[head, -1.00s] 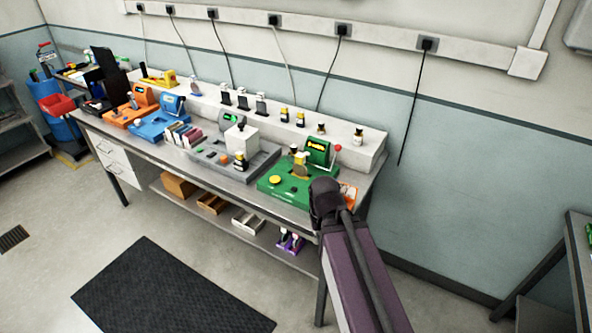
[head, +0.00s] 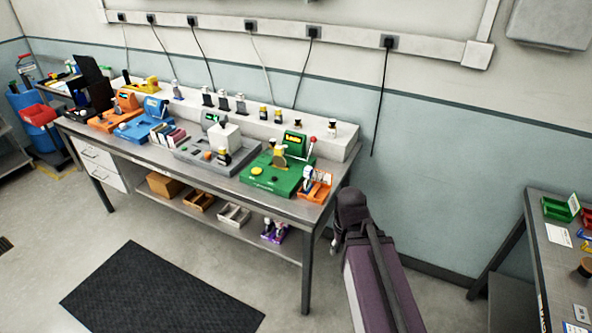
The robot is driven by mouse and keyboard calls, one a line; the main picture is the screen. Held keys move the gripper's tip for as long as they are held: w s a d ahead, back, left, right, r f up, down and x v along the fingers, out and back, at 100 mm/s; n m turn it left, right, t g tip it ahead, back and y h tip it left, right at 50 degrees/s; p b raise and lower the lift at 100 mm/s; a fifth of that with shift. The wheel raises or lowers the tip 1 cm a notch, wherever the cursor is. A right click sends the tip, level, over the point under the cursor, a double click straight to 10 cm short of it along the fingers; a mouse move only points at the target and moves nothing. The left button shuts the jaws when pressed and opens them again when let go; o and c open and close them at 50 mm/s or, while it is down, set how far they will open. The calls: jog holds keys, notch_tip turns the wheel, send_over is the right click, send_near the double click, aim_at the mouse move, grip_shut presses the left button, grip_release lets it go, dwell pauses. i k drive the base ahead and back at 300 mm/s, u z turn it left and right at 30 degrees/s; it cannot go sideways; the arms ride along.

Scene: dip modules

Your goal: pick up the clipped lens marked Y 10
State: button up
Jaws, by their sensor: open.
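I cannot make out a clipped lens marked Y 10; no such marking is readable in the head view. Small pieces stand in an orange tray (head: 318,190) at the right end of the long bench, too small to identify. Small yellow and blue pieces (head: 584,238) lie at the right edge of the view on a second table. My purple arm rises from the bottom, right of the bench, and ends in a dark joint. My gripper cannot be made out; it seems hidden behind this joint.
The long bench (head: 238,184) carries a green device (head: 275,178), a grey one (head: 200,155), blue and orange ones, and a raised back shelf. The second table (head: 553,261) holds a green bin (head: 558,209). A black mat (head: 160,295) lies in front.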

aim_at(279, 162)
jog(key=z, duration=0.3)
jog(key=k, duration=0.9)
jog(key=z, duration=0.6)
jog(key=i, duration=1.35)
jog(key=u, duration=0.7)
jog(key=i, duration=0.8)
jog(key=u, duration=0.4)
